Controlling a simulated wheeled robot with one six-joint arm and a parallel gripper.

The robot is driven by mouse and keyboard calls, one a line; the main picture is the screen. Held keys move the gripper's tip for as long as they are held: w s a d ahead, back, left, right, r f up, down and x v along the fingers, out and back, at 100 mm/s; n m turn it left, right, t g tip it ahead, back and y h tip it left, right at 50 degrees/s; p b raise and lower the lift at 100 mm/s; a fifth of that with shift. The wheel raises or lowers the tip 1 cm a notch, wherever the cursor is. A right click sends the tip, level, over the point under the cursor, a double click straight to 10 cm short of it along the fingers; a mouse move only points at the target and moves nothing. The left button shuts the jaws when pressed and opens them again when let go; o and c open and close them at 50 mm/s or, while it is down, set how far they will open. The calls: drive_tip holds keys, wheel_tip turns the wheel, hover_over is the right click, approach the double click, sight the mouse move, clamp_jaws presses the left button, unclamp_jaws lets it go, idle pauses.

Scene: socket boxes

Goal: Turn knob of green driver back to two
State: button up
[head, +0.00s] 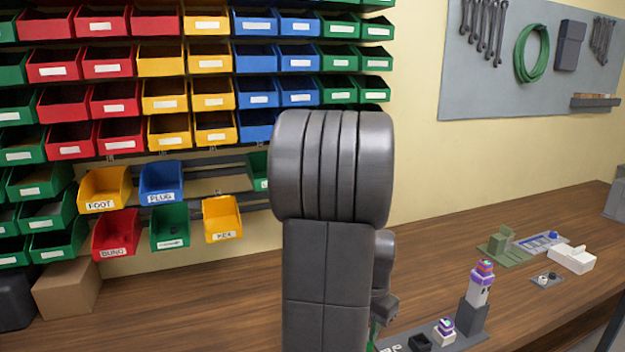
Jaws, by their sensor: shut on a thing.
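My own dark grey arm stands in the middle of the head view and covers much of the bench behind it. Part of my gripper (384,308) shows at the arm's lower right edge; its fingertips are hidden. A thin strip of green (373,335) shows just below it, which fits the green driver, shut in my gripper. The rest of the driver, its knob and the knob's setting are hidden.
On the wooden bench at right, a white and purple tool (480,287) stands in a grey holder (472,317). A small purple and white piece (445,327) sits nearby. Labelled bins (106,188) hang at left.

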drive_tip(key=n, duration=0.5)
drive_tip(key=shift+n, duration=0.3)
drive_tip(key=n, duration=0.5)
drive_tip(key=shift+p, duration=0.4)
drive_tip(key=o, duration=1.3)
drive_tip(key=shift+n, duration=0.3)
drive_tip(key=shift+r+p, duration=2.8)
drive_tip(key=shift+r, duration=0.8)
